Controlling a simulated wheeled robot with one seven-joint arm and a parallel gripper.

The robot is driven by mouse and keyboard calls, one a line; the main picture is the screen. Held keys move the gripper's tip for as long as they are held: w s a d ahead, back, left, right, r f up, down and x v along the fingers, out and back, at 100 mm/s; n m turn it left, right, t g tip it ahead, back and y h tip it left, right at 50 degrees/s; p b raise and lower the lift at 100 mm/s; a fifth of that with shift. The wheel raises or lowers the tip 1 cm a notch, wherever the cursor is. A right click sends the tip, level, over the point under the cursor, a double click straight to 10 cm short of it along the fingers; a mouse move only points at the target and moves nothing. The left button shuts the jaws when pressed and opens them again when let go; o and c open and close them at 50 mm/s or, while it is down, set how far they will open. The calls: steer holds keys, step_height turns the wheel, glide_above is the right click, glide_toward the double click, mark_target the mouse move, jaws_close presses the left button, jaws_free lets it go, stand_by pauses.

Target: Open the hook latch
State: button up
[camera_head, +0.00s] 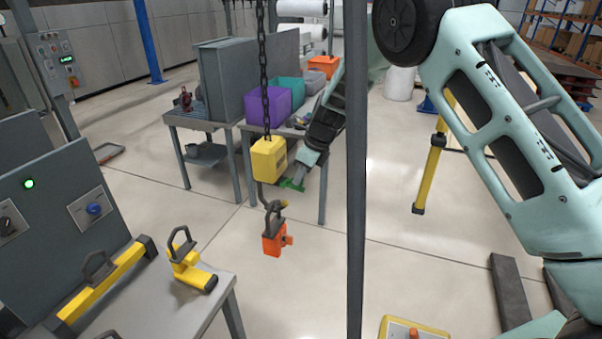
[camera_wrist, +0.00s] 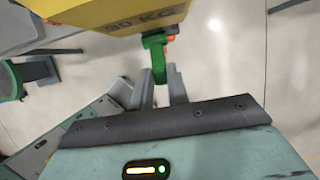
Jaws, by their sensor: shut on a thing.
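A yellow hook block (camera_head: 269,166) hangs on a dark chain. Below it is a dark hook (camera_head: 262,196), with an orange load (camera_head: 274,240) hanging from it by a dark shackle (camera_head: 272,213). My gripper (camera_head: 293,182) reaches in from the right, just beside the hook. In the wrist view, my gripper (camera_wrist: 162,88) is shut on a green piece (camera_wrist: 156,57) beneath the yellow block, marked in KG (camera_wrist: 120,14). I cannot tell clearly whether this green piece is the hook's latch. Most of the hook is hidden in the wrist view.
A dark vertical post (camera_head: 356,200) stands in front of my arm. Behind the hook, a grey table (camera_head: 236,124) holds a purple bin (camera_head: 268,107) and other bins. A bench (camera_head: 180,300) with yellow handled parts is at lower left. Floor below the load is clear.

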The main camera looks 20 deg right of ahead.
steer(key=shift+w+r, duration=0.1)
steer(key=shift+r, duration=0.15)
steer(key=shift+w+a+r+g+h, duration=0.2)
steer(key=shift+a+r+g+h, duration=0.1)
steer(key=shift+a+r+h, duration=0.15)
steer(key=shift+w+d+r+h, duration=0.1)
steer(key=shift+w+d+h, duration=0.05)
steer(key=shift+d+h, duration=0.15)
steer(key=o, duration=0.8)
steer(key=shift+o, duration=0.2)
steer(key=shift+a, duration=0.1)
